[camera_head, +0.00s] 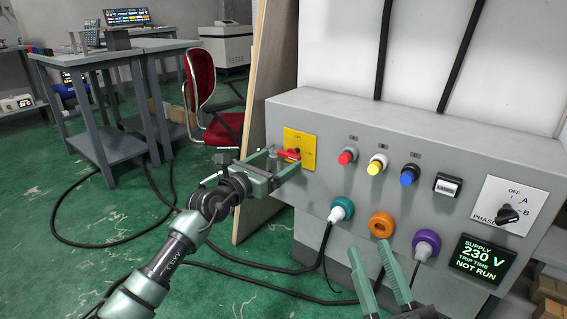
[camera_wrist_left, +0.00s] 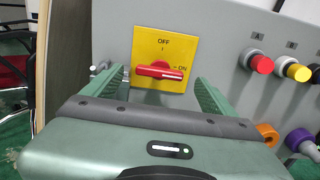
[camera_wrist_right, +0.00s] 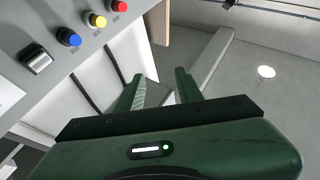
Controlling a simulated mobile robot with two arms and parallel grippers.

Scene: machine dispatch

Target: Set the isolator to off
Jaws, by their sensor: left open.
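The isolator is a yellow plate (camera_head: 301,141) with a red handle (camera_head: 290,154) at the left end of the grey panel. In the left wrist view the plate (camera_wrist_left: 163,45) reads OFF at the top and ON at the right. There the red handle (camera_wrist_left: 160,71) lies horizontal, its right end by ON. My left gripper (camera_head: 280,163) is open in front of the isolator. Its fingers (camera_wrist_left: 160,90) stand either side of the handle, with no visible grip on it. My right gripper (camera_head: 376,262) is open and empty below the panel's sockets.
Red (camera_head: 347,157), yellow (camera_head: 377,163) and blue (camera_head: 409,174) buttons lie right of the isolator. Below are teal (camera_head: 341,209), orange (camera_head: 381,225) and purple (camera_head: 426,244) connectors. A phase selector (camera_head: 508,214) and a display reading NOT RUN (camera_head: 482,259) are at right. Cables cross the floor.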

